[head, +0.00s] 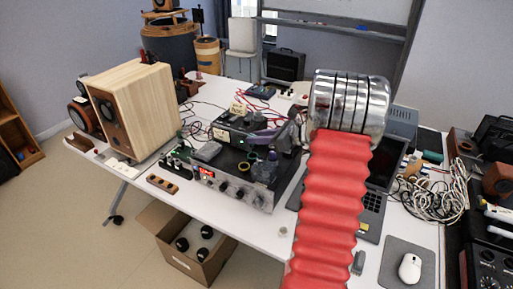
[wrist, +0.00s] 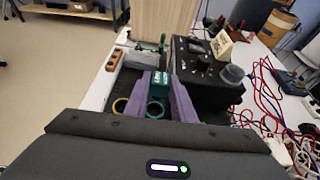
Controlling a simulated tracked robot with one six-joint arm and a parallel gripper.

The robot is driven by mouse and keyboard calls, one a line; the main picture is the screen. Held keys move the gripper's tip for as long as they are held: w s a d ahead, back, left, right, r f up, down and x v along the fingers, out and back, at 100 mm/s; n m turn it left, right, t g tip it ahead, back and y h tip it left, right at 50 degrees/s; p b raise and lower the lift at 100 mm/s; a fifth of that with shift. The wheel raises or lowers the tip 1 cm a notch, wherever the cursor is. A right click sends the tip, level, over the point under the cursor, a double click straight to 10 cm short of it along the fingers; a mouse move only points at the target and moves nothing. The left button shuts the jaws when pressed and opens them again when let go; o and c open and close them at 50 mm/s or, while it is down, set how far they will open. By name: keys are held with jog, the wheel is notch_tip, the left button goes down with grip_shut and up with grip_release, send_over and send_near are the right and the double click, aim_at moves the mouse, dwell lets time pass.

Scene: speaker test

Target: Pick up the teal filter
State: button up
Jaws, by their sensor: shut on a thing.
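The teal filter (wrist: 160,83) is a small teal block with pale markings. It sits between the purple fingers of my gripper (wrist: 161,88) in the wrist view, and the fingers are shut on it.
A wooden speaker (head: 134,107) stands at left. A laptop (head: 372,213), mouse (head: 410,267) and coiled white cables (head: 430,200) are at right. An open box (head: 190,250) stands below the table.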

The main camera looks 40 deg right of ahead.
notch_tip(320, 180, up, 4)
jog(key=shift+r, duration=0.1)
jog(key=shift+s, duration=0.15)
dwell(0.6)
